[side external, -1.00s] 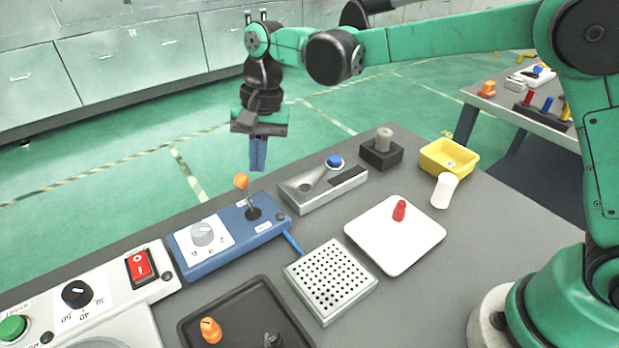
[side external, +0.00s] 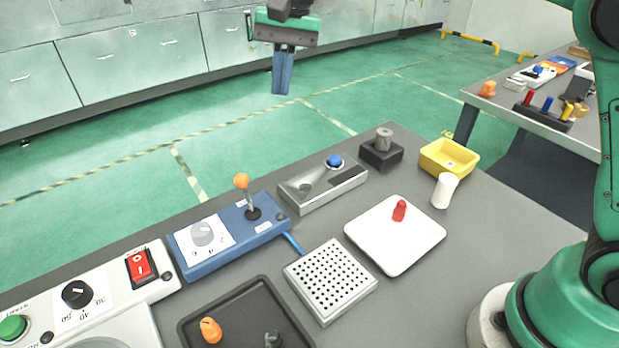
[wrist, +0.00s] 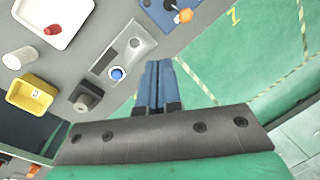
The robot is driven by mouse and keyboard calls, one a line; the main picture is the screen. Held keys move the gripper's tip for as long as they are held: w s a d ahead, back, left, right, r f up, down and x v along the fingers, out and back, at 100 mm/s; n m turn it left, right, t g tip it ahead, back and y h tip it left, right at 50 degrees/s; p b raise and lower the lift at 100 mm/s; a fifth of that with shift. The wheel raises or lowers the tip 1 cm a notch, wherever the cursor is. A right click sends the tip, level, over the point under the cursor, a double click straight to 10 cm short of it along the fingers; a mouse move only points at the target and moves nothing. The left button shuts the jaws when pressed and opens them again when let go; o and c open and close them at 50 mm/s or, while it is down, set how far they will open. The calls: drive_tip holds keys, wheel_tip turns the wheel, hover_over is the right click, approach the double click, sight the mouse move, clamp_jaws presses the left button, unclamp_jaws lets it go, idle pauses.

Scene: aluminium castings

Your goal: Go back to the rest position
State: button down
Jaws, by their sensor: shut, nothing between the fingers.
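My gripper (side external: 282,74) hangs in the air at the top of the side external view, well above and behind the back edge of the table. Its blue fingers are shut together with nothing between them, pointing down. In the wrist view the shut fingers (wrist: 157,86) show in the middle, above the dark bar of the gripper body. Much of my arm is out of the side external view.
The grey table (side external: 470,260) carries a blue joystick box (side external: 225,240), a metal box with a blue button (side external: 325,188), a perforated block (side external: 330,280), a white plate with a red piece (side external: 380,245), a yellow bin (side external: 449,157) and a white cylinder (side external: 445,190). Open floor lies behind.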

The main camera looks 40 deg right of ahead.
drive_tip(key=shift+r, duration=0.15)
drive_tip(key=s+d+f+n+t+h, duration=0.1)
drive_tip(key=s+d+f+n+t, duration=0.2)
drive_tip(key=s, duration=0.4)
drive_tip(key=s+d+f+n+t+h, duration=0.1)
drive_tip(key=s+d+f+n+t, duration=0.2)
drive_tip(key=s+d+f, duration=0.2)
drive_tip(key=shift+s+d+f+t, duration=0.2)
drive_tip(key=shift+s+d+t, duration=0.2)
drive_tip(key=shift+s+d, duration=0.45)
